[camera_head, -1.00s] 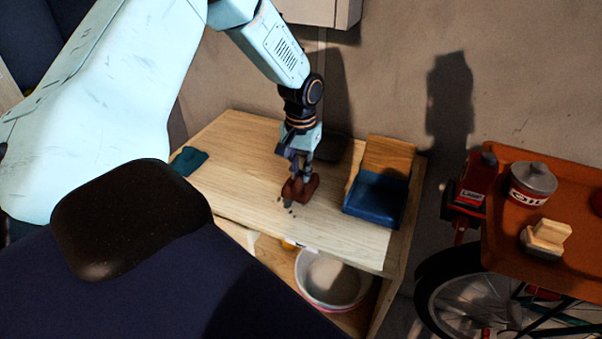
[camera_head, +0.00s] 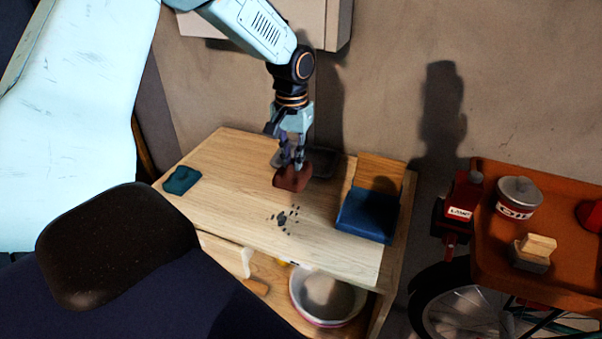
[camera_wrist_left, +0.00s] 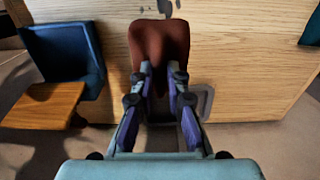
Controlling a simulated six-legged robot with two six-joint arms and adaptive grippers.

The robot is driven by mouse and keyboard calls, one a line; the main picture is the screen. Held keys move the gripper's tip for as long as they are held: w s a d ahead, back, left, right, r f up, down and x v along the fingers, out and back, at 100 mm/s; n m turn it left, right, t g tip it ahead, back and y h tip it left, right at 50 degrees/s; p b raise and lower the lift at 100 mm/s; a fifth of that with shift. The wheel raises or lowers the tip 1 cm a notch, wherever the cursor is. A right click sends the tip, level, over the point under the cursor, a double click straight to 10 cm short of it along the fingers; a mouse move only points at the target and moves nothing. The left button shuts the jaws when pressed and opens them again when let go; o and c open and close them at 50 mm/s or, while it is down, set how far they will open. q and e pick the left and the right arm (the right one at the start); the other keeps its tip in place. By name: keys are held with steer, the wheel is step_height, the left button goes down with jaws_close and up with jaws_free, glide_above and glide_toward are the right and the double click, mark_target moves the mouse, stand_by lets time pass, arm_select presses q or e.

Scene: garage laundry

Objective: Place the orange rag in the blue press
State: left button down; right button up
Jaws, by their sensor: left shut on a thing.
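The rag (camera_head: 292,180) looks reddish-brown, a dark orange, and hangs in my left gripper (camera_head: 292,160). The left gripper is shut on it, and it appears held above the wooden bench. The rag also shows between the fingers in the left wrist view (camera_wrist_left: 158,45). The blue press (camera_head: 366,215), with a wooden board standing at its back, sits at the bench's right end. It also shows at upper left in the left wrist view (camera_wrist_left: 65,52). The gripper and rag are left of the press, apart from it. My right gripper is not in view.
Dark specks (camera_head: 283,218) lie on the wooden bench (camera_head: 235,165). A teal cloth (camera_head: 182,180) lies at its left end, and a dark tray (camera_head: 318,162) at its back. A bucket (camera_head: 328,296) stands below. An orange cart (camera_head: 555,280) with a can (camera_head: 518,197) is at right.

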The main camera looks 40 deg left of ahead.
arm_select(q)
steer(key=shift+w+d+r, duration=0.15)
steer(key=shift+w+r, duration=0.1)
steer(key=shift+r, duration=0.15)
steer(key=s+d+f+n, duration=0.2)
steer(key=s+d+n, duration=0.1)
steer(key=d+n, duration=0.3)
steer(key=s+d+f+n, duration=0.2)
steer(key=d+n, duration=0.4)
steer(key=d, duration=0.3)
steer(key=s+d+f+n+b, duration=0.1)
steer(key=s+d+f+n, duration=0.2)
steer(key=d+n, duration=0.3)
steer(key=shift+s+d, duration=0.45)
steer(key=shift+d, duration=0.3)
glide_toward(368, 217)
steer(key=s+f, duration=0.1)
steer(key=s+d+f, duration=0.1)
steer(key=shift+s+f, duration=0.1)
steer(key=shift+s, duration=0.3)
steer(key=shift+w+a+f+b, duration=0.15)
steer(key=shift+w, duration=0.3)
steer(key=shift+w+a+f+b, duration=0.1)
steer(key=shift+w+a+f, duration=0.1)
steer(key=shift+w, duration=0.3)
steer(key=shift+w+a+f+b, duration=0.1)
steer(key=shift+w+a+b, duration=0.05)
steer(key=shift+w, duration=0.3)
steer(key=shift+f, duration=0.3)
